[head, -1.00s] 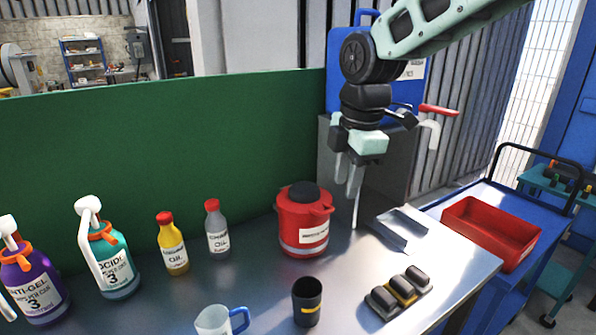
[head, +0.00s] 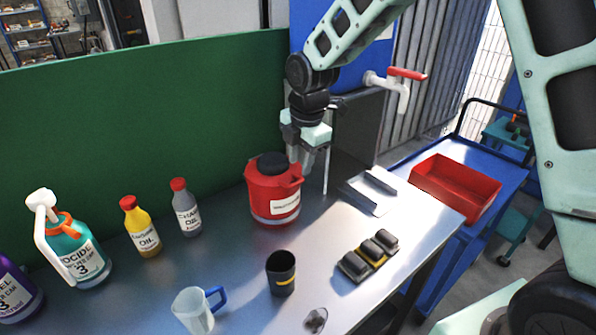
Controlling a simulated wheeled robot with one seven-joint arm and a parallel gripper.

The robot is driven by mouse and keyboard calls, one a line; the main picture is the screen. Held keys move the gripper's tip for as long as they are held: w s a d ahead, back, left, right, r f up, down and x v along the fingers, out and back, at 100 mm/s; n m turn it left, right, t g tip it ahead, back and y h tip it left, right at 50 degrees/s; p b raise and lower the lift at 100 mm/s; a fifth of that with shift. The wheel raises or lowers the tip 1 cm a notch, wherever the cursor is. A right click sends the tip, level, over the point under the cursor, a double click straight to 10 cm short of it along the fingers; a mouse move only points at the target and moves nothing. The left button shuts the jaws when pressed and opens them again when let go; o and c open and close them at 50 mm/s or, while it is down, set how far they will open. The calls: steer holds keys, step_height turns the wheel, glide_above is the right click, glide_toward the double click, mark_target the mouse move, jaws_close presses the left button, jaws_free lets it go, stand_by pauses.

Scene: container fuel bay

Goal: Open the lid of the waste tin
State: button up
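The waste tin (head: 273,192) is a red round can with a pale label and a grey band near its base.
A dark cup (head: 281,272), a clear jug (head: 196,308) and a block with dark pads (head: 368,256) stand in front. Yellow (head: 141,228) and grey (head: 186,210) oil bottles stand left. A grey tray (head: 368,193) lies right. A green panel (head: 140,140) rises behind.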

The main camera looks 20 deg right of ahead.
mark_target(297, 182)
steer(key=shift+w+a+f+p, duration=0.1)
steer(key=shift+w+f+p, duration=0.15)
steer(key=shift+f, duration=1.05)
steer(key=shift+w+a+f+p, duration=0.1)
steer(key=shift+f+p, duration=0.1)
steer(key=shift+f, duration=1.1)
jaws_close()
